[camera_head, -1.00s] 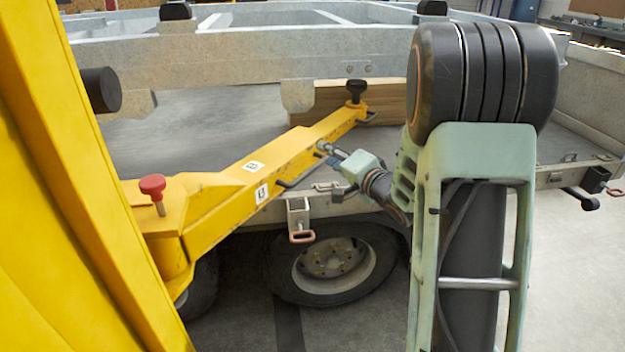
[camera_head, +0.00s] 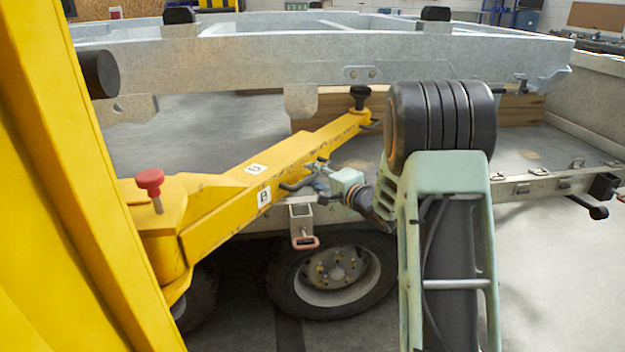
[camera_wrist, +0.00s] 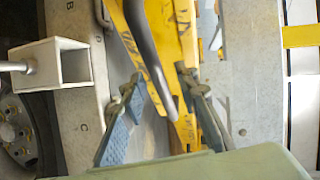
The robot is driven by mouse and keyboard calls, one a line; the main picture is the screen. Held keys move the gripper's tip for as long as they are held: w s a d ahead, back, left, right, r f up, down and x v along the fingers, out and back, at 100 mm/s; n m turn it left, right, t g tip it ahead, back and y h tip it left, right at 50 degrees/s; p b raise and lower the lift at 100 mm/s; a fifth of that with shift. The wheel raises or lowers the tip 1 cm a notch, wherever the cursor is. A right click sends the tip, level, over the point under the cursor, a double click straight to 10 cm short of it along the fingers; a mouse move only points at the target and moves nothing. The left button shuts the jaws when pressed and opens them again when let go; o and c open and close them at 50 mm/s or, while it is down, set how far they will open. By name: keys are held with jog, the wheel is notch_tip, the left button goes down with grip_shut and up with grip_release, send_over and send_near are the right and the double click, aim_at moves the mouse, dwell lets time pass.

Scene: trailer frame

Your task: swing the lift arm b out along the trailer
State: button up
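The yellow lift arm b (camera_head: 235,205) runs from its pivot under a red knob (camera_head: 150,180) at the left up to a black pad (camera_head: 360,95) over the trailer bed. It carries white labels and a dark handle bar (camera_head: 293,184) on its near side. My gripper (camera_head: 318,170) is close beside this handle. In the wrist view my gripper (camera_wrist: 158,110) has its two blue-padded fingers spread apart. The dark handle bar (camera_wrist: 148,50) reaches down between them, with visible gaps at the sides. The yellow arm (camera_wrist: 180,60) shows behind. I cannot tell whether any finger touches the bar.
A galvanized frame (camera_head: 250,60) spans above the trailer bed. A square bracket with a red-handled pin (camera_head: 302,222) hangs at the bed edge over a wheel (camera_head: 335,275). A yellow post (camera_head: 70,180) stands close at left. Open floor (camera_head: 570,280) lies at right.

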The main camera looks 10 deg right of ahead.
jog(key=shift+w+a, duration=0.2)
jog(key=shift+w, duration=0.2)
jog(key=shift+c, duration=0.3)
grip_shut()
